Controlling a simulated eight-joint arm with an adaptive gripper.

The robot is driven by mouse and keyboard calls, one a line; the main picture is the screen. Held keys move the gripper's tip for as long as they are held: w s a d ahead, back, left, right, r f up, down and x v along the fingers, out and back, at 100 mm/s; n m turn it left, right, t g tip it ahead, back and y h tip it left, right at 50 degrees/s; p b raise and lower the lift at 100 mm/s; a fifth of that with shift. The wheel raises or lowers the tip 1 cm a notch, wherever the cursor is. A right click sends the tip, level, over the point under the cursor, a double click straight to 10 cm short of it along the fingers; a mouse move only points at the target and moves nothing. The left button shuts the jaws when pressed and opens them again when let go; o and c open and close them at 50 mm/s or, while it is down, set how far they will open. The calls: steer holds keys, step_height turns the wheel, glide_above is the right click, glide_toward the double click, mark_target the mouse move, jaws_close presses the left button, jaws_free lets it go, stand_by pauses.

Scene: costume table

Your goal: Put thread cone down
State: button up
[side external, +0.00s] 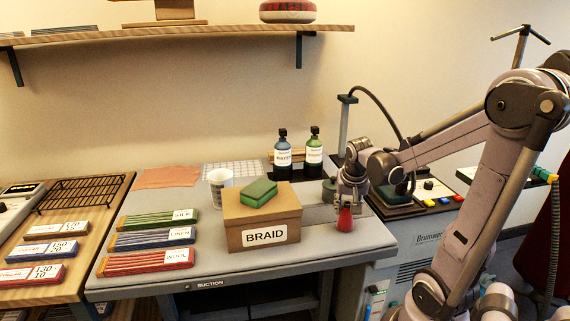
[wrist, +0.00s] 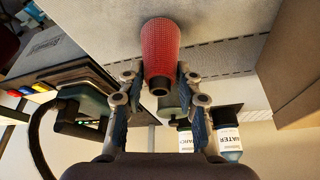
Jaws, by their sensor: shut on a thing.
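The red thread cone (side external: 345,220) is at the right end of the grey table (side external: 215,273), to the right of the cardboard box. In the wrist view the red cone (wrist: 163,50) sits between the two fingers, its dark narrow end toward my palm. My gripper (side external: 350,195) points down and is shut on the cone; the fingers also show in the wrist view (wrist: 160,90). In the side view the cone hangs below the fingers, close to the tabletop. I cannot tell whether its base touches the table.
A cardboard box labelled BRAID (side external: 237,226) with a green sponge (side external: 258,193) on it stands left of my gripper. Two labelled bottles (side external: 283,160) stand behind. A white cup (side external: 220,189) and striped packs (side external: 155,239) are further left. Bare tabletop lies between box and gripper.

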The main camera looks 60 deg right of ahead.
steer(key=o, duration=1.2)
steer(key=shift+f, duration=0.1)
steer(key=v, duration=1.2)
steer(key=w+a+f+n+t+y, duration=0.1)
steer(key=a+n, duration=0.3)
steer(key=a, duration=0.3)
steer(key=w+a+f+n+t+y, duration=0.1)
steer(key=w+a+f+n+t, duration=0.1)
steer(key=a+n, duration=0.2)
steer(key=w+a+f+n+t+y, duration=0.2)
steer(key=a+n, duration=0.2)
steer(key=a, duration=0.7)
steer(key=shift+w+f+n, duration=0.15)
steer(key=shift+f+n, duration=0.05)
steer(key=shift+n, duration=0.1)
